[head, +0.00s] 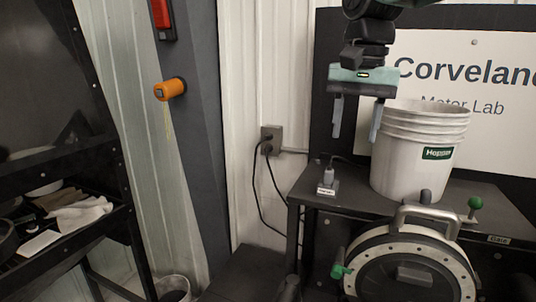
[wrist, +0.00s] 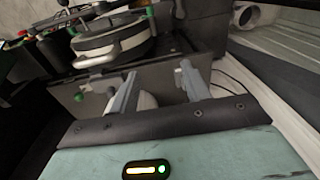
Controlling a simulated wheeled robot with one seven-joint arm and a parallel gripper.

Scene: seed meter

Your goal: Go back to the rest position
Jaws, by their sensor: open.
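My gripper (head: 356,121) hangs from my arm at the upper right of the head view, fingers pointing down. Its two fingers are apart, with nothing between them. It is in front of the white hopper bucket (head: 412,170), left of its middle, and above the dark bench top. In the wrist view my gripper (wrist: 158,88) also shows two spread fingers. Part of a pale round thing shows behind them there, too hidden to name.
The bucket stands on a dark bench (head: 345,197). A round meter housing (head: 408,262) with a metal handle is at its front. A small labelled switch (head: 327,186) stands on the bench. A dark shelf (head: 75,235) with cloths is at left. An orange knob (head: 170,89) sticks out from the column.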

